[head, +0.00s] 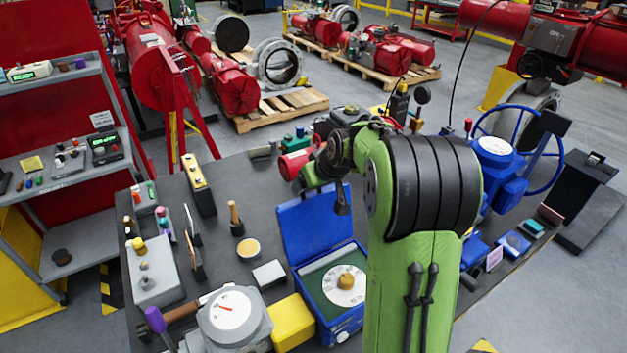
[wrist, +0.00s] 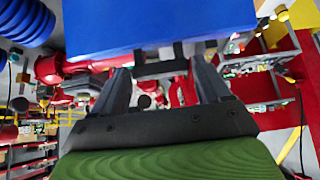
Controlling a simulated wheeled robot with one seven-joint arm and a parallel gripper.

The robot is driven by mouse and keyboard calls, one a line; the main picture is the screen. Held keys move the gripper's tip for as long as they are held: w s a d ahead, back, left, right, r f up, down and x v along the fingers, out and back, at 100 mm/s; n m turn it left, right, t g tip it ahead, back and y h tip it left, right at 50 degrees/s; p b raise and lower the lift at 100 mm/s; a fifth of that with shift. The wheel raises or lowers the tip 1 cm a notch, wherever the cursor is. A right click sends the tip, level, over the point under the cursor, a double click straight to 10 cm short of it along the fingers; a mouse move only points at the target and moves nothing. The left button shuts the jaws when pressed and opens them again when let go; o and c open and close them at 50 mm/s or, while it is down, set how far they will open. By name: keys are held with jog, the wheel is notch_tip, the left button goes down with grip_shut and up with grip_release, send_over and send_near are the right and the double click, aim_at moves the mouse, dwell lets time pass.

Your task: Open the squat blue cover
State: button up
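The squat blue cover (head: 308,222) is the lid of a blue box (head: 327,322). It stands raised at the back of the box, which lies open and shows a white dial with a brass knob (head: 346,282). My gripper (head: 342,205) is at the cover's upper right, partly in front of it. In the wrist view, a broad blue surface (wrist: 155,25), likely the cover, fills the top centre beyond my gripper (wrist: 160,78). The two fingers are apart with nothing seen between them. I cannot tell whether they touch the cover.
A yellow block (head: 292,322) and a grey dial gauge (head: 234,316) stand left of the box. A white block (head: 268,274) and a brass-topped jar (head: 248,249) are near. A blue handwheel valve (head: 497,165) stands right of my arm. The dark table (head: 220,265) has some free room.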

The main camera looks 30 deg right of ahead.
jog(key=shift+o, duration=1.3)
jog(key=v, duration=1.5)
jog(key=shift+s+r, duration=0.3)
jog(key=shift+w, duration=0.1)
